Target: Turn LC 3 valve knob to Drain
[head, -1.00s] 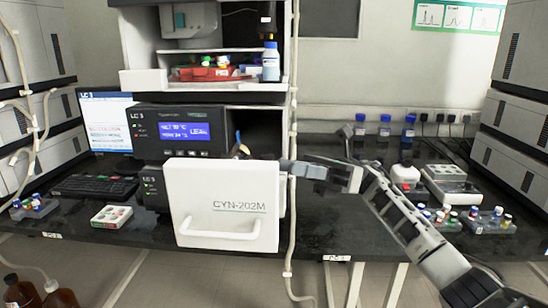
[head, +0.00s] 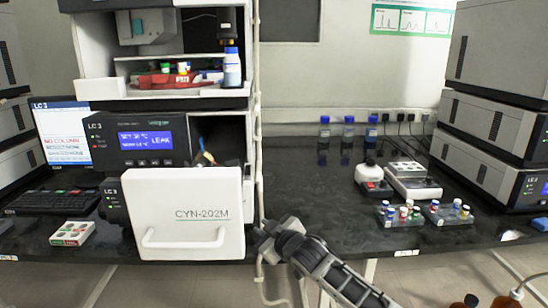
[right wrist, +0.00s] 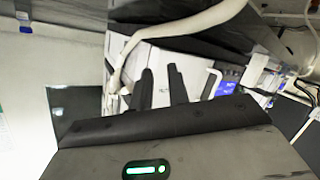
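The LC 3 stack (head: 97,128) stands left of centre in the head view; its blue display (head: 146,140) reads LEAK. A white door panel (head: 187,200) marked CYN-202M, with a bar handle, stands in front of its lower part. Behind the panel's top edge is a dark opening with small coloured parts (head: 205,152). I cannot make out the valve knob or its labels. My right gripper (head: 262,236) is beside the panel's lower right edge. In the right wrist view its two fingers (right wrist: 161,88) are apart with nothing between them. My left gripper is not in view.
A pale tube (head: 258,120) hangs down the stack's right side, close to my right gripper. Vial racks (head: 400,214) and a small white-topped device (head: 413,182) stand on the black bench (head: 310,200) to the right. The bench between is clear. A keyboard (head: 50,202) lies left.

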